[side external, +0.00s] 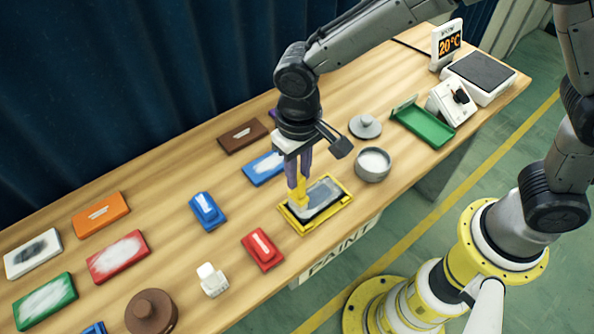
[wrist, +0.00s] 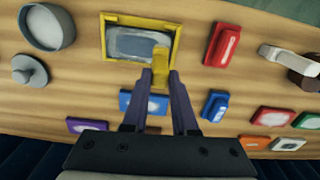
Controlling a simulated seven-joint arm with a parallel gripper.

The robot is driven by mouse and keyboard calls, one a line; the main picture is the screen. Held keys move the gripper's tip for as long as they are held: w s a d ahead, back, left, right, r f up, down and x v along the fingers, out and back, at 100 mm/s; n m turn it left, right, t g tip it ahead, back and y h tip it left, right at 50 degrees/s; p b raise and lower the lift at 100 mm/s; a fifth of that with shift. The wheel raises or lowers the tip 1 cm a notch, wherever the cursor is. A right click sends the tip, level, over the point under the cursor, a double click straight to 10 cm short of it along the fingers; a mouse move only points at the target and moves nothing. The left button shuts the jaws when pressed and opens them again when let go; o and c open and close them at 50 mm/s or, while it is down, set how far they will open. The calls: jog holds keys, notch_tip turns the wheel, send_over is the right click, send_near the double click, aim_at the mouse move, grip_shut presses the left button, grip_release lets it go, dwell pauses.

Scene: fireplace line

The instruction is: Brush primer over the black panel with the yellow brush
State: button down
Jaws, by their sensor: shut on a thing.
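The black panel (side external: 322,200) lies in a yellow frame (side external: 342,225) near the table's front edge. A pale grey-white coat covers much of its face, with dark showing around the edges. The panel also shows in the wrist view (wrist: 128,42), inside the frame (wrist: 176,38). My gripper (side external: 299,178) is shut on the yellow brush (side external: 297,194), over the panel's left end. In the wrist view, the purple fingers of my gripper (wrist: 160,78) hold the brush (wrist: 160,68). The brush's tip is at the panel; whether it touches is hard to tell.
An open grey pot (side external: 373,165) with pale contents stands right of the frame, its lid (side external: 365,127) behind. A green tray (side external: 424,128) lies farther right. A red block (side external: 262,250) and blue block (side external: 208,211) sit left. Several smeared coloured panels lie farther left.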

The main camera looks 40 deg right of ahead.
jog(key=shift+d, duration=5.05)
jog(key=shift+s+a, duration=0.8)
jog(key=shift+a, duration=5)
jog(key=shift+d, duration=5.8)
notch_tip(320, 180, up, 8)
